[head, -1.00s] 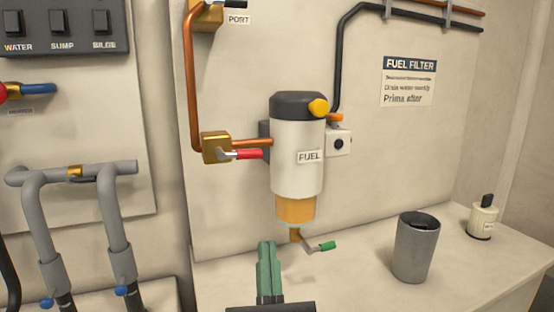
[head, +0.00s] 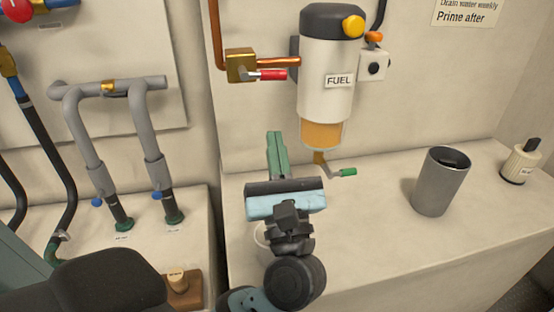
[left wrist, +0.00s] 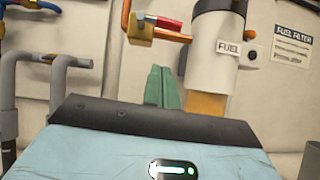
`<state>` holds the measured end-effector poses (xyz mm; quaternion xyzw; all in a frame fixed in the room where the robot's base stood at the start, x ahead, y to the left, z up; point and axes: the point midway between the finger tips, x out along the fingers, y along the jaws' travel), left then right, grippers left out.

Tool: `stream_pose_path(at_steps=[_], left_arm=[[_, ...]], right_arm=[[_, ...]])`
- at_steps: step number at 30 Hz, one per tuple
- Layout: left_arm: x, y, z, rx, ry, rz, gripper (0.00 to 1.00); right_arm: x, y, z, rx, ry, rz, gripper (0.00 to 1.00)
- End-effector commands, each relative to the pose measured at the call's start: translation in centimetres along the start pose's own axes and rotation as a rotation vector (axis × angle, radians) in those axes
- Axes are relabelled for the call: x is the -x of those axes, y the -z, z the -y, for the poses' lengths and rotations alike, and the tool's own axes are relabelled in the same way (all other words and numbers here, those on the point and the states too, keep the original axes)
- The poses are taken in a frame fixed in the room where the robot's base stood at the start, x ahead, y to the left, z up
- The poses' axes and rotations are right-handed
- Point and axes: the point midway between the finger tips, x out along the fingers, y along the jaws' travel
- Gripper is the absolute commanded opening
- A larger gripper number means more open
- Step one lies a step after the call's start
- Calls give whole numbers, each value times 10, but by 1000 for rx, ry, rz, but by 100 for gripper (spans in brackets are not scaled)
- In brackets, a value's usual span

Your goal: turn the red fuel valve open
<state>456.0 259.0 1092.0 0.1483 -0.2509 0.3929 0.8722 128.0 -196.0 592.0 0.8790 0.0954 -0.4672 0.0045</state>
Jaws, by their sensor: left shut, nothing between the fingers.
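The red-handled fuel valve (head: 268,75) sits on a brass block (head: 240,66) on the wall, left of the fuel filter. Its red lever points right, roughly level, in line with the copper pipe. The valve also shows in the left wrist view (left wrist: 167,22), near the top. The white fuel filter (head: 325,75) has a black cap, a yellow knob and an amber bowl. My left gripper (head: 277,136) is shut and empty, its green fingers pointing up below the valve and left of the amber bowl, apart from both. My right gripper is not identifiable in view.
A green-tipped drain lever (head: 347,173) hangs under the filter bowl. A grey cup (head: 441,182) and a cream container (head: 521,162) stand on the counter to the right. Grey pipes (head: 83,130) run at left. A cork on a wooden block (head: 181,287) lies low at left.

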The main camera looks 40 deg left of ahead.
Motion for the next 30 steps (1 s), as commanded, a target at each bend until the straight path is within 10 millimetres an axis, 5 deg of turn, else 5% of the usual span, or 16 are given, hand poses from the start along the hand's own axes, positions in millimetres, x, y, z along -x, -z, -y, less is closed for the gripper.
stream_pose_path(at_steps=[6, 12, 30], left_arm=[[-43, -4, -1, 2, -2, 6, 0], [-62, -23, -1, 4, -2, 4, 0], [-68, -29, 1, 6, -3, 0, 0]], right_arm=[[10, 13, 0, 4, -2, -18, 36], [18, 23, 0, 6, -5, -32, 36], [20, 25, 0, 5, -6, -32, 36]])
